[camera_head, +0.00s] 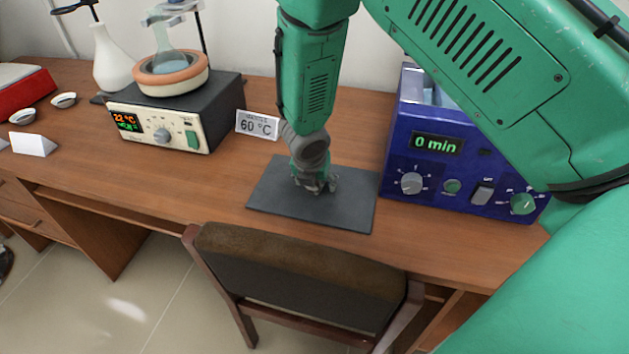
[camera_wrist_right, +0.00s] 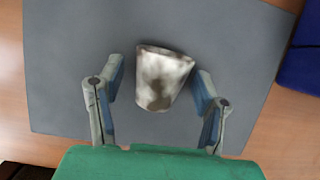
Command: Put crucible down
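A whitish crucible with brown stains (camera_wrist_right: 163,78) shows in the right wrist view, over the dark grey mat (camera_head: 268,195). My right gripper (camera_head: 318,188) points down low over the mat in the head view. In the wrist view its two fingers (camera_wrist_right: 160,88) stand apart on either side of the crucible. A gap shows on the crucible's left, and the right finger is very close to it or touching. The crucible seems to rest on the mat, but its exact contact is unclear. In the head view the gripper hides it. My left gripper is not in view.
A blue device reading 0 min (camera_head: 435,160) stands just right of the mat. A heating unit with a flask (camera_head: 170,120) and a 60 °C sign (camera_head: 257,124) are to the left. A chair (camera_head: 300,275) stands before the table. Bare table lies left of the mat.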

